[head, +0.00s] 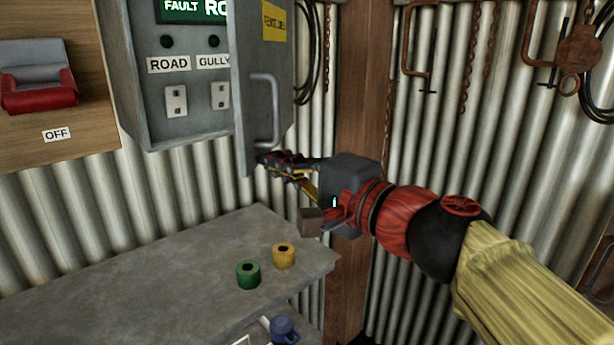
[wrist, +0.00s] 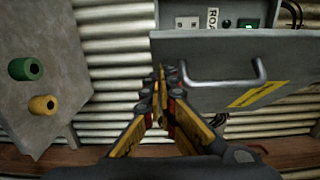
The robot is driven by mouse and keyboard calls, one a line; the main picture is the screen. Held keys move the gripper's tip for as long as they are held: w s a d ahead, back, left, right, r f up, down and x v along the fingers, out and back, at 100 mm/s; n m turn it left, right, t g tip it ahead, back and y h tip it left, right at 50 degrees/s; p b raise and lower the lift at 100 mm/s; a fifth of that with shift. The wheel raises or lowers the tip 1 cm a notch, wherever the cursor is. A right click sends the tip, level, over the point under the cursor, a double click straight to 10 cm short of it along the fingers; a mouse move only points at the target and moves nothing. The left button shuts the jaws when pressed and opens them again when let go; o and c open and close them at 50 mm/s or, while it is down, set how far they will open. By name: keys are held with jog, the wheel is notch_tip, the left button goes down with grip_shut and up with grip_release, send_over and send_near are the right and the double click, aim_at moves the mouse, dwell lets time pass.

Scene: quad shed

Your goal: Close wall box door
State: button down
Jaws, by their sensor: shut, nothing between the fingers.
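The grey wall box (head: 185,120) hangs on the corrugated wall, with ROAD and GULLY labels and switches inside. Its door (head: 250,100) is hinged at the right and stands open, swung out toward me. The door bears a metal handle (head: 272,108) and a yellow label. My gripper (head: 262,158) is shut and empty at the lower edge of the door, below the handle. In the wrist view my fingertips (wrist: 163,72) are beside the door's edge, left of the handle (wrist: 262,72). I cannot tell whether they touch the door (wrist: 215,58).
A grey bench (head: 150,270) runs below the box, with a green roll (head: 248,274) and a yellow roll (head: 284,255) on it. A wooden board with a red switch (head: 38,85) is at the left. A wooden post (head: 358,90) stands at the right, near hanging chains.

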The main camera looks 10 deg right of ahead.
jog(key=w+a+h+b, duration=0.1)
jog(key=w+a, duration=0.4)
jog(key=a, duration=0.3)
jog(key=w+a+m+t+h+b, duration=0.1)
jog(key=w+a, duration=0.5)
jog(key=a, duration=0.3)
jog(key=shift+a, duration=0.2)
jog(key=shift+w+m, duration=0.1)
jog(key=shift+m, duration=0.2)
